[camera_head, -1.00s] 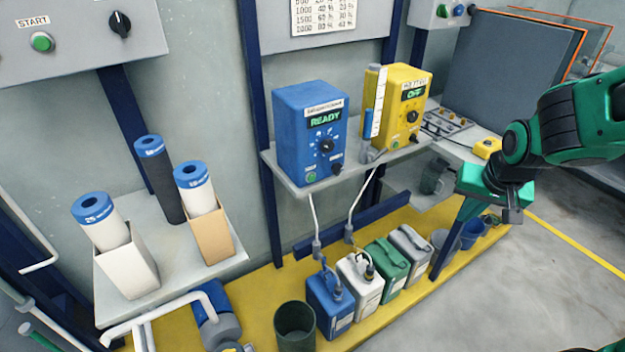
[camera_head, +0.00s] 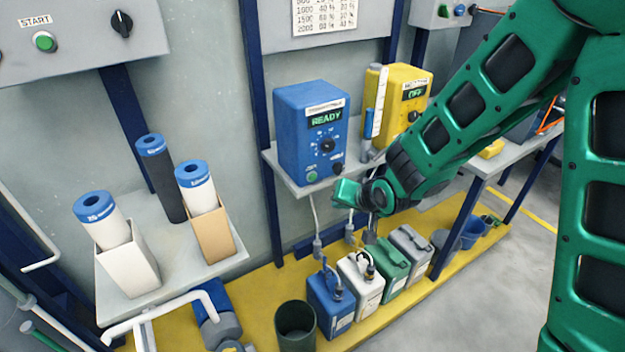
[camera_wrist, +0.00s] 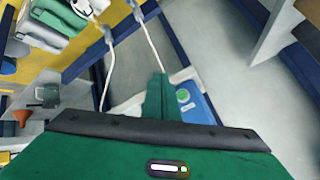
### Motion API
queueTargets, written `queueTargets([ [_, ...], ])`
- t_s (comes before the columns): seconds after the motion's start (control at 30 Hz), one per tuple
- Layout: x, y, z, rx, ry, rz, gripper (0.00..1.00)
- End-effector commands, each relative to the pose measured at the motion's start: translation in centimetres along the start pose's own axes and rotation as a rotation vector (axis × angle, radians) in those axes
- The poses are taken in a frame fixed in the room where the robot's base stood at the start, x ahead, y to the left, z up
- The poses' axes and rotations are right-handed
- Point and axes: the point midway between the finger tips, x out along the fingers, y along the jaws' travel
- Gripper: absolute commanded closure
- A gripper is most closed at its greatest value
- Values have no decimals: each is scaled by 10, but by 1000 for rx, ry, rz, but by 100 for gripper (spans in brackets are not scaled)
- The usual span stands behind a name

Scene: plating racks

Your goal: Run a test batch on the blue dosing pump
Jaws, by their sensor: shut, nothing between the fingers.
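The blue dosing pump (camera_head: 297,125) stands on a grey wall shelf (camera_head: 302,190), its display (camera_head: 325,119) reading READY. A dial (camera_head: 326,146) is on its front, with a green button (camera_head: 312,177) at the lower left and a black knob (camera_head: 338,168) at the lower right. My gripper (camera_head: 343,193) is shut and empty, below and in front of the pump's lower right front. In the wrist view my closed fingertips (camera_wrist: 160,90) appear beside the pump's green button (camera_wrist: 183,96); whether they touch anything cannot be told.
A yellow pump (camera_head: 410,85) reading OFF stands to the right, with a clear measuring tube (camera_head: 378,100) between the pumps. Below are blue (camera_head: 330,302), white (camera_head: 360,285), green and grey canisters, and a dark bucket (camera_head: 295,325). White hoses hang under the shelf.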

Motion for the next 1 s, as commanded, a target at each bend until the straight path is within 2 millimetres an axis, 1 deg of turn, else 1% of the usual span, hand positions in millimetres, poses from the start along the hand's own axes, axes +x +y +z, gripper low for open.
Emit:
queueTargets([
  [0.17, 2, -1, -2, 0, 0, 1, 100],
  [0.27, 7, -5, -6, 0, 0, 1, 100],
  [0.7, 44, -31, -32, -1, 0, 2, 100],
  [1.0, 60, -42, -44, 0, -1, 2, 100],
])
